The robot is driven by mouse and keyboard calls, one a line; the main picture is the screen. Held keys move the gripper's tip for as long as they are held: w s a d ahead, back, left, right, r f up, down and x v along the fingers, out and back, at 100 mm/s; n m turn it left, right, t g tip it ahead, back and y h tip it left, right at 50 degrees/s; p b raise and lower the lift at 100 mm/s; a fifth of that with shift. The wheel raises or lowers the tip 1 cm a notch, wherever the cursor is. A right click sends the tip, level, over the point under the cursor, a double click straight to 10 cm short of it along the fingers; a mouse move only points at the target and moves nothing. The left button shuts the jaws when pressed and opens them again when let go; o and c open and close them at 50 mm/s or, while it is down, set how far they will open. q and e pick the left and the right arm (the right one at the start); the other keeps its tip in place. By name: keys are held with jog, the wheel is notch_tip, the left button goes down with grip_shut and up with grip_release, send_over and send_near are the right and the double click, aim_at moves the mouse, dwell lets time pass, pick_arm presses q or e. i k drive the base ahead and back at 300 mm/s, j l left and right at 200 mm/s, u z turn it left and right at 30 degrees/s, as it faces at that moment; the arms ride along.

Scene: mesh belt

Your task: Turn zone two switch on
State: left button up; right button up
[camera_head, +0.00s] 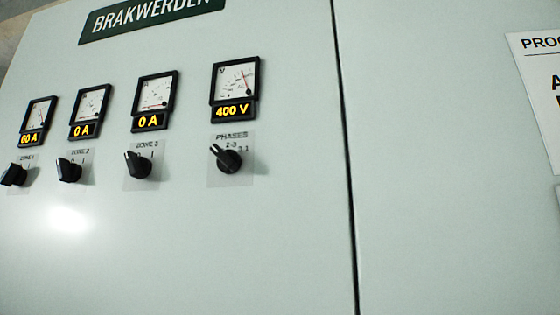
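The zone two switch (69,171) is a black rotary knob on a clear label plate, second from the left in the row on the pale cabinet. Its pointer leans up and to the left, toward the 0 side of its label. The meter above it (89,110) reads 0 A. Neither of my grippers shows in the head view.
The zone 1 knob (13,174) sits to the left under a meter (37,121) reading 60 A. The zone 3 knob (138,165) and phases knob (227,158) sit to the right. A door seam (346,160) runs down the cabinet. The panel below the knobs is clear.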

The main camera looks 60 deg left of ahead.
aim_at(68, 173)
jog(key=u, duration=2.95)
